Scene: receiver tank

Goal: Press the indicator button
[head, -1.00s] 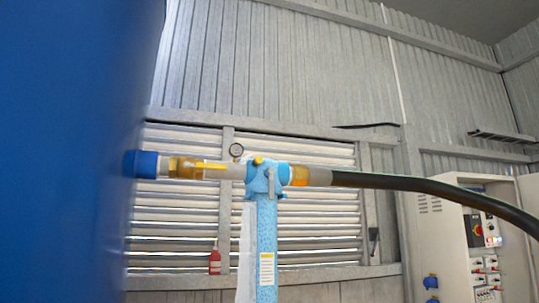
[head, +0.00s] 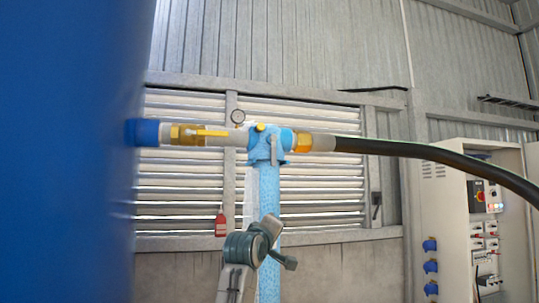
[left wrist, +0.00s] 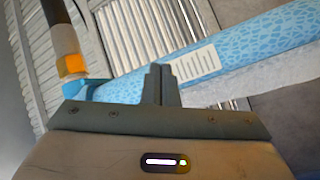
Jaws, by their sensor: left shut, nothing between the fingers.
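In the head view my left arm rises in front of the lower filter body, below the head and button. The button cannot be made out in the left wrist view. My right gripper is not in view.
A blue tank wall (head: 65,150) fills the left. A black hose (head: 400,149) runs right, past a control cabinet (head: 445,200).

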